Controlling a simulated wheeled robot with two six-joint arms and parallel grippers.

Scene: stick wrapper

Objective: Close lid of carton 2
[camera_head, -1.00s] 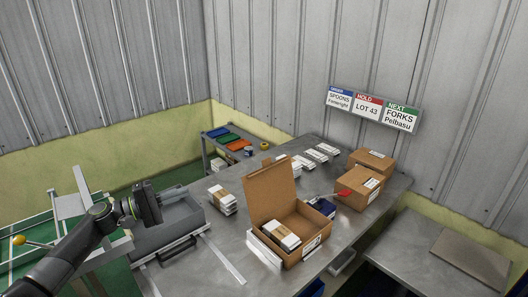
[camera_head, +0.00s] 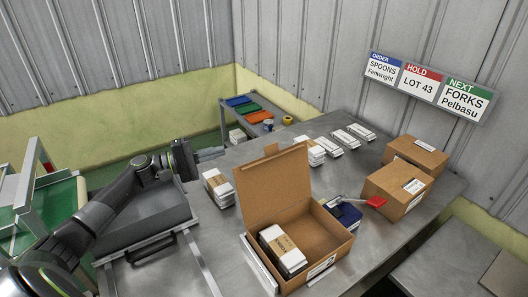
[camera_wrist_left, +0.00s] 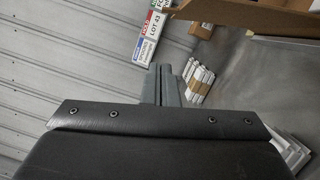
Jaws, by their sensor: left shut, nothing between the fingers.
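An open brown carton (camera_head: 318,236) stands on the metal table in the head view, its lid (camera_head: 272,186) raised upright at the left-back side. A banded stack of white packets (camera_head: 282,250) lies inside it. No number on the carton is readable. My left gripper (camera_head: 212,153) is shut and empty, held left of and behind the raised lid, apart from it. The gripper's fingers also show in the left wrist view (camera_wrist_left: 168,84), with brown cardboard (camera_wrist_left: 245,14) at the top right. My right gripper is not in view.
Two closed cartons (camera_head: 396,188) (camera_head: 415,156) stand at the right, with a red-handled item (camera_head: 376,201) beside them. White packet stacks (camera_head: 218,187) (camera_head: 341,139) lie left of and behind the open carton. A grey tray (camera_head: 142,222) is at the left.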

